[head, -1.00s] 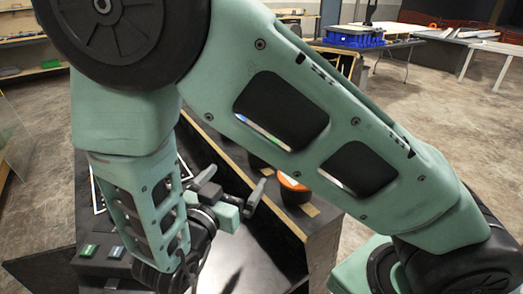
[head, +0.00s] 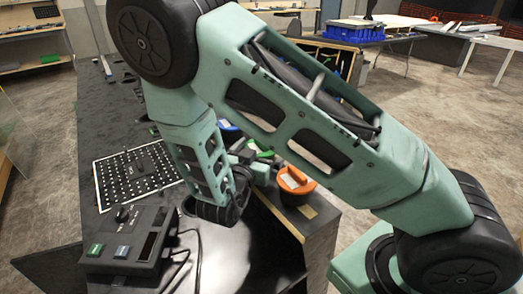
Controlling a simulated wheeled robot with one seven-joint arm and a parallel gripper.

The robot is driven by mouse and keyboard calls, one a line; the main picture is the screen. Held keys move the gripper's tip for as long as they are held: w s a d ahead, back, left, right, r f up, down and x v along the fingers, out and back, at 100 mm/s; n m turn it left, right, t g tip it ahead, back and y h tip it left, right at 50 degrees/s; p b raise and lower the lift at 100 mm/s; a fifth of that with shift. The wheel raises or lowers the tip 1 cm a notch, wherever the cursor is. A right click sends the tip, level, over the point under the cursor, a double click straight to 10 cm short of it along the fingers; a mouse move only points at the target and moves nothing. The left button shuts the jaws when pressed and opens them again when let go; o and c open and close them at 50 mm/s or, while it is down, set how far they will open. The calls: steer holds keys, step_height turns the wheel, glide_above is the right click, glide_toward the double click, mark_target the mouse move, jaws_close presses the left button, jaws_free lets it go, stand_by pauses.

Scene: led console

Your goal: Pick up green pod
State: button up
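The green pod (head: 264,154) shows only as a small green patch behind my gripper, in the row of pods on the dark console; the rest of it is hidden. My gripper (head: 256,162) is over the console beside the pods, between the green pod and the camera. Its fingers are small and partly covered by the wrist, so I cannot tell whether they are open or whether they touch the pod.
An orange pod (head: 297,186) stands to the right and nearer. A blue pod (head: 229,127) is farther back, partly behind my arm. A perforated panel (head: 137,174) and a control box (head: 127,240) with green and blue buttons lie left. Cables run beside the box.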

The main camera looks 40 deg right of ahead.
steer(key=shift+w+d, duration=0.2)
steer(key=shift+d, duration=0.1)
steer(key=c, duration=1)
steer(key=shift+r, duration=0.15)
